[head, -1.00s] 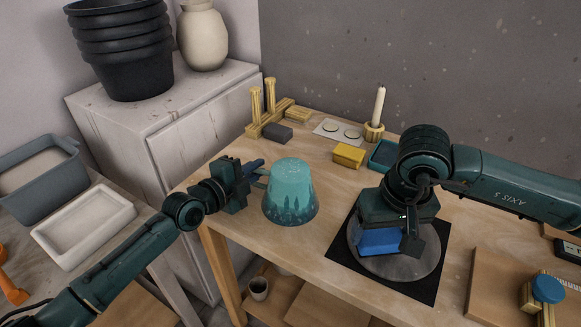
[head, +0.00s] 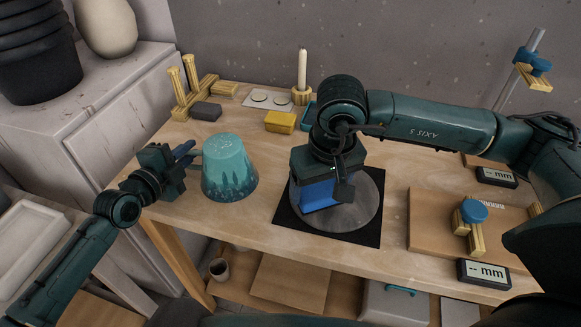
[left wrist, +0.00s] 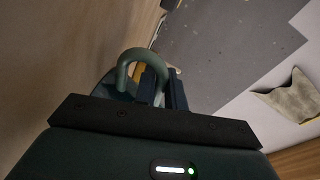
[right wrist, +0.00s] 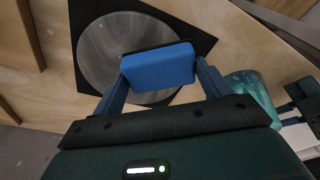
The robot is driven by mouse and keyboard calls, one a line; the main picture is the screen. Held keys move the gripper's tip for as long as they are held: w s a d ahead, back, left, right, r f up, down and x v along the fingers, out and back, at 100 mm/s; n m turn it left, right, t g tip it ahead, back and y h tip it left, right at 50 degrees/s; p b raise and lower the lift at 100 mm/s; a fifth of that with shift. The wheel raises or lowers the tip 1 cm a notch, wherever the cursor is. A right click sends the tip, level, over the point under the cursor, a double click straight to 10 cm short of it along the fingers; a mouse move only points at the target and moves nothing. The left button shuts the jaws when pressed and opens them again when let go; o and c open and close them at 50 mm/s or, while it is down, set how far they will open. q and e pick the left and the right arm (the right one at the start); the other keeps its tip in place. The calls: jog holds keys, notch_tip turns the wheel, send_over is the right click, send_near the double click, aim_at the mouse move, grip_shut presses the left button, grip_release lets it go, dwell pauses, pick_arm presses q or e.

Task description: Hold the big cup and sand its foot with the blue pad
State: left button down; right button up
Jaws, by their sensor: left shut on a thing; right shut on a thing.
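The big cup (head: 229,169) is teal with a dark drip pattern and stands upside down, foot up, on the left of the table in the head view. My left gripper (head: 187,155) is at its left side, shut on its handle; the handle loop (left wrist: 143,60) shows between the fingers in the left wrist view. My right gripper (head: 322,180) is shut on the blue pad (head: 319,195), above the grey disc on the black mat, to the right of the cup. The pad also shows between the fingers in the right wrist view (right wrist: 158,67).
A round grey disc (head: 352,211) lies on a black mat (head: 290,222). Behind stand a yellow block (head: 280,121), a grey block (head: 205,112), a wooden rack (head: 178,92) and a candle (head: 302,70). A board with a blue-knobbed gauge (head: 472,212) is at right.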

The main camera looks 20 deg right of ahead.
jog(key=w+a+r+m, duration=0.1)
jog(key=w+a+r, duration=0.25)
jog(key=w, duration=0.35)
jog(key=w+a+r, duration=0.3)
jog(key=w+r, duration=0.1)
jog(key=w, duration=0.4)
jog(key=w+a+r+n, duration=0.1)
jog(key=w+a+r, duration=0.1)
jog(key=a+r, duration=0.5)
jog(key=f, duration=0.4)
jog(key=a+f, duration=0.1)
jog(key=f, duration=0.1)
jog(key=shift+s+a, duration=0.1)
jog(key=shift+s, duration=0.15)
jog(key=shift+s+a+f, duration=0.15)
jog(key=shift+s+a, duration=0.1)
jog(key=shift+s, duration=0.4)
jog(key=shift+s+a+f, duration=0.1)
jog(key=shift+s+a, duration=0.15)
jog(key=shift+s, duration=0.4)
jog(key=shift+f, duration=0.9)
jog(key=shift+d, duration=0.15)
jog(key=shift+w+d, duration=0.9)
jog(key=shift+w, duration=0.05)
jog(key=shift+s+a+r, duration=0.15)
jog(key=shift+s+a, duration=0.75)
jog(key=shift+a, duration=0.05)
